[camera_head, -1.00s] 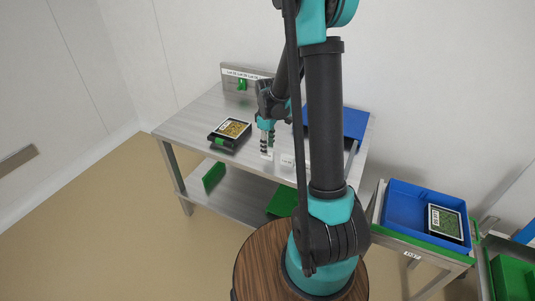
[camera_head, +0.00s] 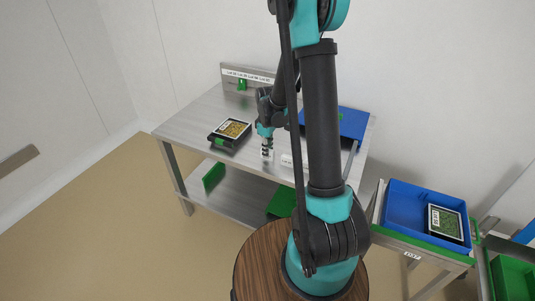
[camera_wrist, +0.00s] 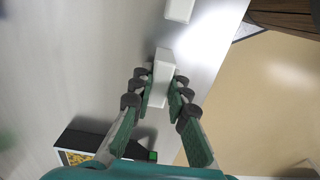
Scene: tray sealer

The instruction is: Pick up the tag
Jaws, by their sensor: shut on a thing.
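The tag appears to be a small white block (camera_wrist: 164,60), seen between my gripper's fingers in the wrist view. My gripper (camera_wrist: 158,88) is shut on it, with the dark finger pads against its two sides. In the head view my gripper (camera_head: 266,154) is low over the near part of the steel table. The tag is too small there to make out clearly, and I cannot tell whether it still touches the table.
Another white block (camera_wrist: 180,9) lies beyond the tag. A black sealer tray holder with a food pack (camera_head: 232,130) stands left of my gripper. A blue crate (camera_head: 398,195) with a pack stands further right. The table's front edge is close.

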